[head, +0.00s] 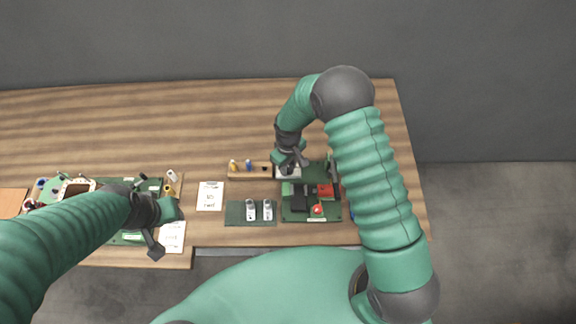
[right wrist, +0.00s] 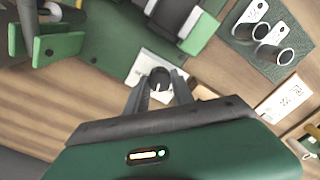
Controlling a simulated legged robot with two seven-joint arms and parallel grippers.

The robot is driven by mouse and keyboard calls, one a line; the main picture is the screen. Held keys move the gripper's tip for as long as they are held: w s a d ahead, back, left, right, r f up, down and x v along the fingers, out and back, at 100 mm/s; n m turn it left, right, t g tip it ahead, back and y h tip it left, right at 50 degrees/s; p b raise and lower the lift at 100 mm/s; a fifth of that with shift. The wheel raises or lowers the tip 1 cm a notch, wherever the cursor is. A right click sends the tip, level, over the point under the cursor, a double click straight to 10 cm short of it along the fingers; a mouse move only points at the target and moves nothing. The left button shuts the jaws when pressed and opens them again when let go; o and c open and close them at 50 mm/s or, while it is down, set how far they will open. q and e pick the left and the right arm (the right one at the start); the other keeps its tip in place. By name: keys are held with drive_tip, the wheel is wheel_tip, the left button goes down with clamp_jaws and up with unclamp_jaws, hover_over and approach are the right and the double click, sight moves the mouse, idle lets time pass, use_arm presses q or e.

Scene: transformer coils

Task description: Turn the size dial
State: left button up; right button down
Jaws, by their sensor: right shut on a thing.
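The size dial (right wrist: 160,77) is a dark round knob on a white plate (right wrist: 143,66) in the right wrist view. My right gripper (right wrist: 160,88) has its two fingers on either side of the dial and is shut on it. In the head view, my right gripper (head: 287,165) is over the white plate (head: 290,173), and the dial is hidden there. My left gripper (head: 160,232) hangs over the left work area by a paper sheet. Its jaw gap does not show clearly.
A green board with a red part (head: 325,190) lies just in front of the plate. A wooden rack (head: 242,171) holds small spools. The back of the table is clear.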

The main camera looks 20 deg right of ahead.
sight(289, 167)
drive_tip(key=n, duration=0.4)
drive_tip(key=shift+n, duration=0.3)
drive_tip(key=shift+d+n, duration=0.1)
drive_tip(key=shift+n, duration=2.1)
drive_tip(key=shift+r, duration=0.1)
drive_tip(key=c, duration=1.1)
unclamp_jaws()
wheel_tip(289, 167, up, 17)
drive_tip(key=shift+f+b, duration=0.15)
drive_tip(key=shift+b, duration=0.6)
